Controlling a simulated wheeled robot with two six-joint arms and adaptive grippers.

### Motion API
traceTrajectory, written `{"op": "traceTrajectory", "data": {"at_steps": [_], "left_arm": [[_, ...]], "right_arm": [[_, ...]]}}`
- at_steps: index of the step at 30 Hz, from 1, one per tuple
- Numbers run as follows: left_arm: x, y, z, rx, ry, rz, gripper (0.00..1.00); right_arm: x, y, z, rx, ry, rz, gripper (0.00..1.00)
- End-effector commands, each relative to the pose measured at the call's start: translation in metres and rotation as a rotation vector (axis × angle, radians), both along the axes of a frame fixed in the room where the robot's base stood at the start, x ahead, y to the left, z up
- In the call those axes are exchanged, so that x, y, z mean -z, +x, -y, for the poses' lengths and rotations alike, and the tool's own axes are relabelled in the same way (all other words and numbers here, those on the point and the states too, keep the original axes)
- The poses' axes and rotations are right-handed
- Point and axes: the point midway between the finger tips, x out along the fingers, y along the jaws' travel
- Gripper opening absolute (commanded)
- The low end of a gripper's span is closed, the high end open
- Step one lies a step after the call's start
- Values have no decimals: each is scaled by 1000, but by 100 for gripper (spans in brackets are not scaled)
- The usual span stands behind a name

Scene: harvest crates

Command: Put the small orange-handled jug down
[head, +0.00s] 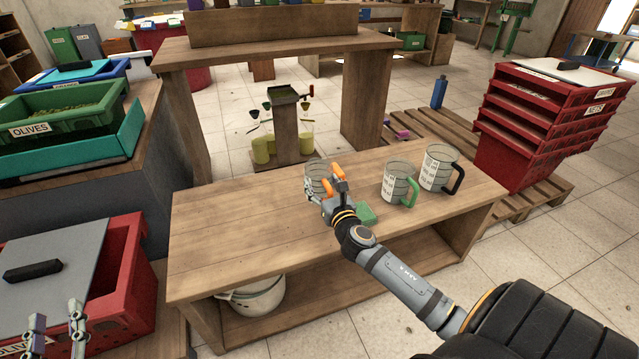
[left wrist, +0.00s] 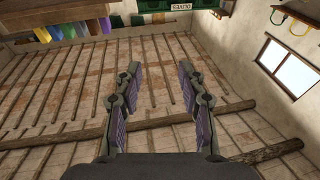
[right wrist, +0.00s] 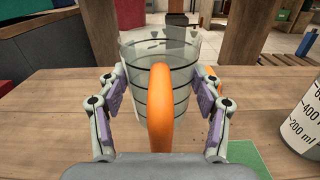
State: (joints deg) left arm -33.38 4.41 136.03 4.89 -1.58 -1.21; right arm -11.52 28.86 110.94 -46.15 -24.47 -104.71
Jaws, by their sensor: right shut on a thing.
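The small orange-handled jug (head: 316,172) is clear with dark measuring lines and stands upright at the bench's (head: 235,225) back middle. In the right wrist view the jug (right wrist: 178,95) faces me with its orange handle, which hides part of it. My right gripper (head: 325,190) is shut on the jug, one finger each side of the handle (right wrist: 160,100). I cannot tell whether its base touches the wood. My left gripper (head: 55,335) is open and empty at the lower left; its spread fingers also show in the left wrist view (left wrist: 155,95).
A green-handled jug (head: 397,183) and a larger black-handled jug (head: 438,168) stand to the right on the bench. A flat green piece (head: 366,214) lies beside my right gripper. The bench's left part is clear. A white pot (head: 258,296) sits on the shelf below.

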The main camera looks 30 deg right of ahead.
Motion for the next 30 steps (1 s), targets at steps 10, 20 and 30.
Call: {"op": "traceTrajectory", "data": {"at_steps": [10, 20, 30], "left_arm": [[139, -33, 4, 17, -11, -574, 40], [240, -121, 12, 53, -23, -1084, 40], [245, -173, 10, 65, 8, -1401, 40]], "right_arm": [[-27, -20, -2, -1, -2, 0, 28], [-44, -54, -4, -1, -3, -4, 28], [-66, -98, -7, -3, -2, -5, 28]]}}
